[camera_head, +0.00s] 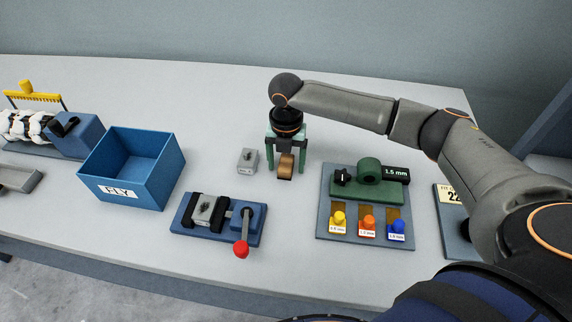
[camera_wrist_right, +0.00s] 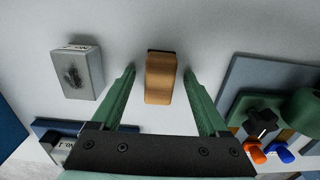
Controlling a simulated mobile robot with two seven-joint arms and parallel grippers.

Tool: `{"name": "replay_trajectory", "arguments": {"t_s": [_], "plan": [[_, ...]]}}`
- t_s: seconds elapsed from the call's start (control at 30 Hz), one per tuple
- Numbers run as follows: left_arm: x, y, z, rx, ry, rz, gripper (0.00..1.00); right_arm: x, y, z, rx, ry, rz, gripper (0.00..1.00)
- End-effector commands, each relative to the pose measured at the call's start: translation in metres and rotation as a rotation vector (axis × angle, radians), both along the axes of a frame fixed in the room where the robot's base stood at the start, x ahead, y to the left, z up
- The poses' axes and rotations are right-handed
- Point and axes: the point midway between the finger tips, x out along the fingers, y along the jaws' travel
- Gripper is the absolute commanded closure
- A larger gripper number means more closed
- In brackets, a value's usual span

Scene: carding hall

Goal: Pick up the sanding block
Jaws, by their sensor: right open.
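The sanding block is a small brown, wood-coloured block (camera_head: 286,166) on the grey table, right of the small grey metal block. In the right wrist view the sanding block (camera_wrist_right: 160,78) lies between the two green fingers, with a gap on each side. A dark edge shows at its far end. My right gripper (camera_head: 286,158) is open and points down over the block. Its fingers also show in the right wrist view (camera_wrist_right: 160,85). Whether the fingertips reach down to the table level I cannot tell. My left gripper is not in view.
A grey metal block (camera_head: 247,160) stands close left of the gripper. A blue fixture (camera_head: 182,222) with a red-knobbed lever is in front. A blue FLY bin (camera_head: 152,190) stands left. A grey board (camera_head: 322,230) with a green gauge and coloured knobs lies right.

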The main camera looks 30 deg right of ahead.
Motion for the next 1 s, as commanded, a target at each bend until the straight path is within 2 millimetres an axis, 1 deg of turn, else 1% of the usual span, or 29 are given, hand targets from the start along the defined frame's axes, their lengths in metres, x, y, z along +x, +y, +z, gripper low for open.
{"name": "replay_trajectory", "arguments": {"t_s": [0.03, 0.07, 0.6, 0.7, 1.0], "plan": [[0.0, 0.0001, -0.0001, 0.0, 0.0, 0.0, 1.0, 0.0, 0.0002, 0.0003, 0.0, 0.0, 0.0, 0.26], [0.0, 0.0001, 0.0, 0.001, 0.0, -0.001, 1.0, 0.0, 0.0002, 0.0003, 0.0, 0.0, 0.0, 0.29], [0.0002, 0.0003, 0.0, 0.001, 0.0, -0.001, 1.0, 0.0002, 0.0004, 0.0009, 0.001, -0.001, 0.0, 0.9], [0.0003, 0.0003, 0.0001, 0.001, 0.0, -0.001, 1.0, 0.0001, 0.0003, 0.0009, 0.001, -0.001, 0.0, 1.0], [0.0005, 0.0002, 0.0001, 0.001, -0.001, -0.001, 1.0, 0.0002, 0.0003, 0.0011, 0.001, -0.001, 0.0, 1.0]]}}
